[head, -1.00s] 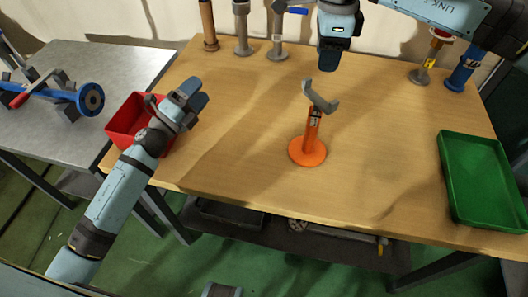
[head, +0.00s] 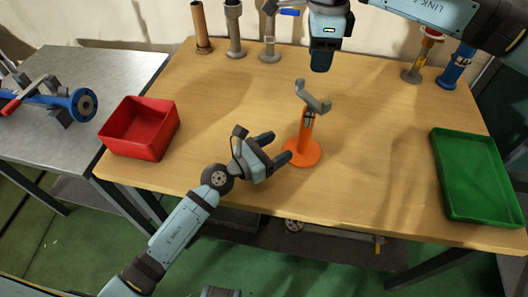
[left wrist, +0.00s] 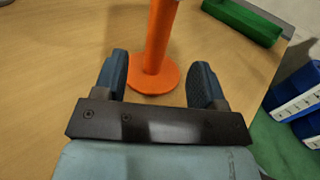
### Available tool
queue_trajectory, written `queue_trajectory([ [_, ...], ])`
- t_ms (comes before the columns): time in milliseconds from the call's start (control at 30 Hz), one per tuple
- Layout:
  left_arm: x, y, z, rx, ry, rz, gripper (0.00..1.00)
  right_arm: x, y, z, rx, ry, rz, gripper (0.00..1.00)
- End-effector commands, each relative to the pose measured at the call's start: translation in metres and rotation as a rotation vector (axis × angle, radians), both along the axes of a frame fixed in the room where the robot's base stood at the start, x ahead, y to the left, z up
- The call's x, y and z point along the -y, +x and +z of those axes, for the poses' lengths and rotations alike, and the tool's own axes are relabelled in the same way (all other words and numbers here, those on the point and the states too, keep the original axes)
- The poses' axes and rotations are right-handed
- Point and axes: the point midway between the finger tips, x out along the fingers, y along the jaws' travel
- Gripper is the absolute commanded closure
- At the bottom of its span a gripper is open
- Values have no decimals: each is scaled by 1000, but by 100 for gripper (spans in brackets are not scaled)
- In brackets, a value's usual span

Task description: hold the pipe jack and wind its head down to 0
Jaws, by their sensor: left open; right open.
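The orange pipe jack (head: 304,142) stands upright on the wooden table, with a round base and a grey V-shaped head (head: 312,97) on top. My left gripper (head: 280,147) is open just to the left of the jack's column, its fingers pointing at it. In the left wrist view the jack's column and base (left wrist: 154,76) show beyond and between the two open fingers (left wrist: 164,80), apart from them; the head is out of that view. My right gripper (head: 321,62) hangs above and behind the jack head, pointing down; its fingertips overlap in the picture.
A red bin (head: 140,128) stands at the table's left edge and a green tray (head: 476,178) at the right. Several pipe stands, including a grey one (head: 235,30) and a blue one (head: 457,68), line the back. The table around the jack is clear.

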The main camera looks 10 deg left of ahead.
Motion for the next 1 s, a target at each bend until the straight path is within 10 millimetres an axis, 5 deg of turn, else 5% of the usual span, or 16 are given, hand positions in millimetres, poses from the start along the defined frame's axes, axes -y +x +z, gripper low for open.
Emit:
queue_trajectory([
  [500,61,64,1,-1,-4,0,35,0,0,0,0,0,0,57],
  [933,68,71,0,-1,-2,0,35,0,0,0,0,0,0,57],
  [1000,68,71,0,-1,-2,0,49,0,0,0,0,0,0,57],
])
